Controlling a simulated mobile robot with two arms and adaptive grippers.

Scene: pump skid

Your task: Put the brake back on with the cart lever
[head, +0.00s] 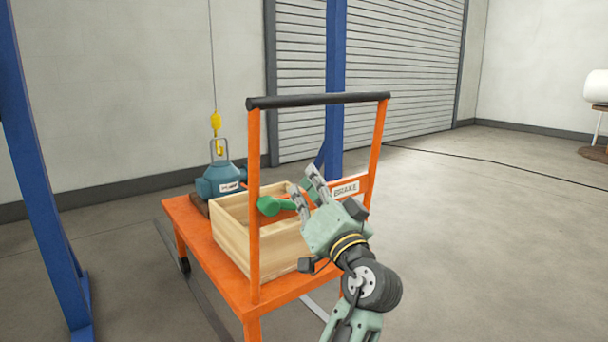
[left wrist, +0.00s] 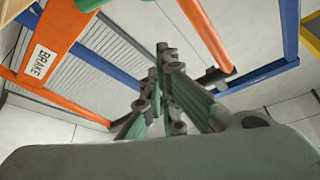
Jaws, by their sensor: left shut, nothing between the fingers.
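The orange cart (head: 205,238) stands in the middle of the head view, with an upright orange handle frame and a black top bar (head: 318,100). A white BRAKE label (head: 345,189) is on the frame's orange crosspiece; it also shows in the left wrist view (left wrist: 40,62). My left gripper (head: 306,181) is shut and empty, beside the label within the handle frame's outline. Its fingers (left wrist: 160,75) meet in the wrist view. My right gripper is not in view.
A wooden crate (head: 234,238) sits on the cart. Behind it is a blue-green pump (head: 219,181) below a yellow hoist hook (head: 215,125). Blue gantry posts (head: 335,75) stand behind and at the left. The floor to the right is open, with a cable across it.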

